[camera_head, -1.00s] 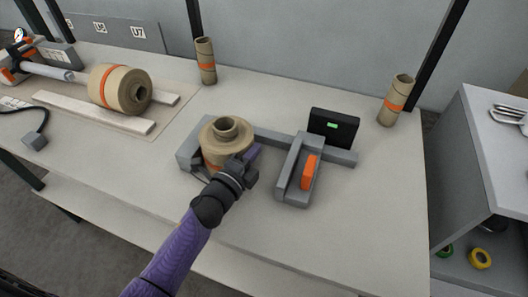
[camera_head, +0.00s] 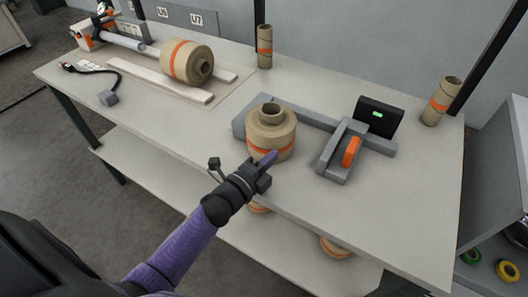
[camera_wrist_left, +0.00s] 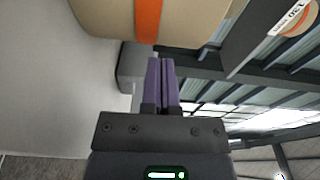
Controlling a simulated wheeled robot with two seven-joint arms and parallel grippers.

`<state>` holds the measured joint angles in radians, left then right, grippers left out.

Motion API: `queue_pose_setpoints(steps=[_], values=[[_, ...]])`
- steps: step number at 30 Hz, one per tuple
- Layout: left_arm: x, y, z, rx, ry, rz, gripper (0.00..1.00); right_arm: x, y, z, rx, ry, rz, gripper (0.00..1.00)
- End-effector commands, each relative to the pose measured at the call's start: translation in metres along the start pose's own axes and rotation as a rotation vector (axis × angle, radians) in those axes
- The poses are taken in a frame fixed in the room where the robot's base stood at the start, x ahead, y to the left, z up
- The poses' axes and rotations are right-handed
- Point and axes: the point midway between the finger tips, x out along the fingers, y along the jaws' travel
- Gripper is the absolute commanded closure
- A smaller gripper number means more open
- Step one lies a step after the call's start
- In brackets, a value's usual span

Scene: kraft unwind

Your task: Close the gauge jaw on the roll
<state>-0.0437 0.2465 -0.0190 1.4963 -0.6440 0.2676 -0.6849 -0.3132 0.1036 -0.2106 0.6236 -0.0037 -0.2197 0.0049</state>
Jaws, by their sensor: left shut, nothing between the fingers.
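The brown kraft roll (camera_head: 271,131) with an orange band stands upright in the grey gauge (camera_head: 305,118), against its fixed left end. The sliding gauge jaw (camera_head: 341,150), with an orange grip (camera_head: 350,151), sits on the bar to the right, apart from the roll with a clear gap. My left gripper (camera_head: 268,160) is at the roll's front side, its purple fingers shut and empty. In the left wrist view the shut fingers (camera_wrist_left: 161,82) point at the roll's side (camera_wrist_left: 150,18), close to it; contact cannot be told. My right gripper is out of view.
A black box with a green display (camera_head: 376,116) stands behind the jaw. Another roll (camera_head: 187,63) lies on its side at the back left. Cardboard tubes stand at the back (camera_head: 264,47) and right (camera_head: 439,102). The table front right is clear.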

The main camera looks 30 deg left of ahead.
Motion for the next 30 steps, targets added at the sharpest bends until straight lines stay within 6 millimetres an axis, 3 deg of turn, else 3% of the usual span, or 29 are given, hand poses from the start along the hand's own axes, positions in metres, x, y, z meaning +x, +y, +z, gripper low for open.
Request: queue_pose_setpoints(steps=[3, 6, 9, 14, 24, 30], values=[[-0.074, 0.018, 0.009, -0.024, -0.064, 0.013, 1.00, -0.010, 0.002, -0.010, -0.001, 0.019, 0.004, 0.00], [-0.122, 0.020, 0.021, -0.004, -0.131, 0.003, 1.00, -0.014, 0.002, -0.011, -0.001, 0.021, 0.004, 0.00], [-0.138, 0.019, 0.027, 0.012, -0.163, -0.005, 1.00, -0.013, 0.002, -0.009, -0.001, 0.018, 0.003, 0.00], [-0.114, 0.019, 0.031, 0.016, -0.162, -0.009, 1.00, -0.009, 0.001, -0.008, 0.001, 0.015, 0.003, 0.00], [-0.040, 0.021, 0.043, 0.015, -0.161, -0.006, 1.00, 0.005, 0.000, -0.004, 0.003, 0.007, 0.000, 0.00], [-0.011, 0.020, 0.048, 0.013, -0.162, -0.005, 1.00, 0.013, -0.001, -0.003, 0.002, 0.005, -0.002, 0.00]])
